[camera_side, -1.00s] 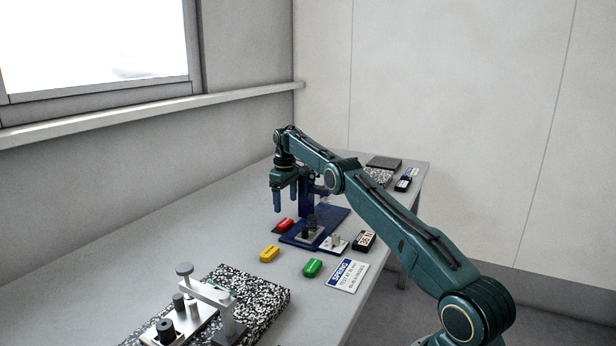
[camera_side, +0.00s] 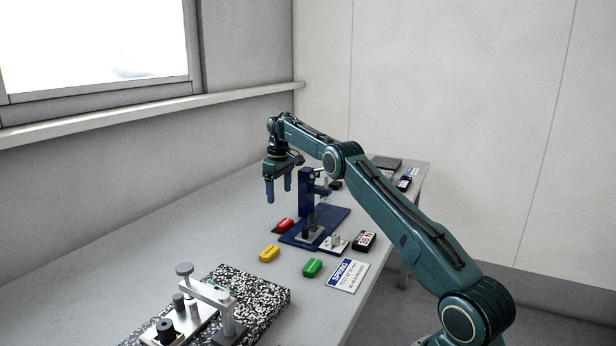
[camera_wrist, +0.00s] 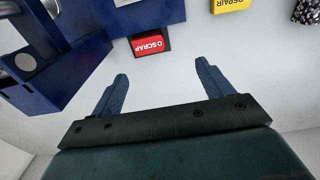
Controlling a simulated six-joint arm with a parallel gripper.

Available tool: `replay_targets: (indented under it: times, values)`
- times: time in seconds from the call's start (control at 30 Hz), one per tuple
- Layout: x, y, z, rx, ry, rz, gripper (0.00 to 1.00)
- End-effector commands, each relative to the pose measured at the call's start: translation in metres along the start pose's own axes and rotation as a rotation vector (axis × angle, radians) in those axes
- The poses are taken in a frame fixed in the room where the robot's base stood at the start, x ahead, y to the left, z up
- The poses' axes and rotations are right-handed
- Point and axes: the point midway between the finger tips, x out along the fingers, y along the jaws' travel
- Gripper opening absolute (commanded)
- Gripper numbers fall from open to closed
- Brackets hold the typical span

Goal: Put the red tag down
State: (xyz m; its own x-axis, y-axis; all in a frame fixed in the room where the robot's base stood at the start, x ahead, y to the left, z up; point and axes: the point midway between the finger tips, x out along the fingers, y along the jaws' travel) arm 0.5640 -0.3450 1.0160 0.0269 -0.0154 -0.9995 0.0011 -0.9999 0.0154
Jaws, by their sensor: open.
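The red tag (camera_side: 284,225) lies on the grey table at the left edge of the blue base plate. In the wrist view the red tag (camera_wrist: 151,45) reads "SCRAP" and has a dark part beside it. My gripper (camera_side: 278,194) is open and empty, raised above the table behind the tag in the side view. In the wrist view my gripper's two blue fingers (camera_wrist: 160,75) are spread apart, and the tag lies beyond their tips, clear of both.
A blue stand (camera_side: 308,195) rises from its plate, close to my gripper. A yellow tag (camera_side: 269,254) and a green tag (camera_side: 312,267) lie nearby. A speckled block (camera_side: 265,290) bears a metal fixture. The table's left side is clear.

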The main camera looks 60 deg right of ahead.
Motion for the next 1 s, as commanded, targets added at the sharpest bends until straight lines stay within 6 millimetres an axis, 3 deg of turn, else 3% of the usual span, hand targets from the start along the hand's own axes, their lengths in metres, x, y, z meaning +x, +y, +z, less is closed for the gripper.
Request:
replay_targets:
  times: [0.2, 0.47, 0.77, 1.0]
  values:
    - [-0.057, -0.04, -0.001, -0.002, 0.041, 0.02, 0.79]
    - [-0.115, -0.09, 0.014, -0.001, 0.09, 0.037, 0.79]
    - [-0.168, -0.15, 0.05, -0.002, 0.15, 0.049, 0.79]
    - [-0.199, -0.196, 0.091, -0.001, 0.2, 0.054, 0.79]
